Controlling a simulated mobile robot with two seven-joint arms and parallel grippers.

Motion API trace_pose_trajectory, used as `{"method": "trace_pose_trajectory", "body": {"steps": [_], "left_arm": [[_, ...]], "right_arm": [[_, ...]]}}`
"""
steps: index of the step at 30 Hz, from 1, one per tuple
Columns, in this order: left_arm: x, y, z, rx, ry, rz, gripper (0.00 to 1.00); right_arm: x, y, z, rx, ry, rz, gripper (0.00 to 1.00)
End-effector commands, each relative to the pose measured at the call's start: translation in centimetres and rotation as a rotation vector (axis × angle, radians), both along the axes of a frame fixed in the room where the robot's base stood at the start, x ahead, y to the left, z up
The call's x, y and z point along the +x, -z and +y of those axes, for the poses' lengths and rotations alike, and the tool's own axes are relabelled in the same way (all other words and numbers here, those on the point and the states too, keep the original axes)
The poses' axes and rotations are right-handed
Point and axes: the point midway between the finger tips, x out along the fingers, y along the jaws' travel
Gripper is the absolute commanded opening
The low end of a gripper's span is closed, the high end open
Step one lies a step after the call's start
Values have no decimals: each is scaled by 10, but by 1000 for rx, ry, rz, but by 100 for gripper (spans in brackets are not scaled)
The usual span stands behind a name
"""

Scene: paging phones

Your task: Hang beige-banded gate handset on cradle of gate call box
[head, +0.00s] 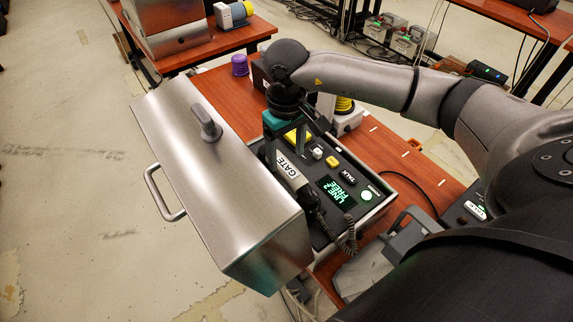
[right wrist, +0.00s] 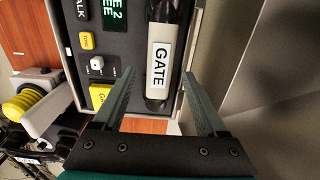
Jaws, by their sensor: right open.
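The gate call box (head: 372,205) has a dark panel with a lit display, yellow buttons and a green-lit button. The dark handset (head: 299,184), with a pale GATE label, lies along the panel's left side; it also shows in the right wrist view (right wrist: 157,88). A coiled cord runs from its near end. I cannot tell whether it is fully seated, as the cradle is mostly hidden under it. My right gripper (head: 284,150) is open at the handset's far part. In the right wrist view its fingers (right wrist: 160,78) stand on either side of the handset, apart from it. My left gripper is not in view.
A large steel hood (head: 215,165) with a handle stands close along the box's left side. A yellow-coiled device (head: 344,104) and a purple cup (head: 240,65) are behind on the wooden table (head: 413,165). A grey object (head: 365,270) is near the front.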

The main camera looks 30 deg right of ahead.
Motion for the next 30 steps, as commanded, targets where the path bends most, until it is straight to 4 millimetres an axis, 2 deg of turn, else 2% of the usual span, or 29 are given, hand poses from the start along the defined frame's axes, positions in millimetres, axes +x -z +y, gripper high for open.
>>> {"method": "trace_pose_trajectory", "body": {"steps": [1,3,7,25,30], "left_arm": [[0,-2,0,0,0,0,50],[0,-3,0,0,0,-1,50],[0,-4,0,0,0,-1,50],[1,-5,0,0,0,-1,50],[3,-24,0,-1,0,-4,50]], "right_arm": [[1,-11,0,-2,-2,-4,74],[1,-21,0,-1,0,-3,74],[0,-34,0,0,0,-1,74],[0,-38,0,0,0,1,74],[0,-57,0,0,0,1,74]]}}
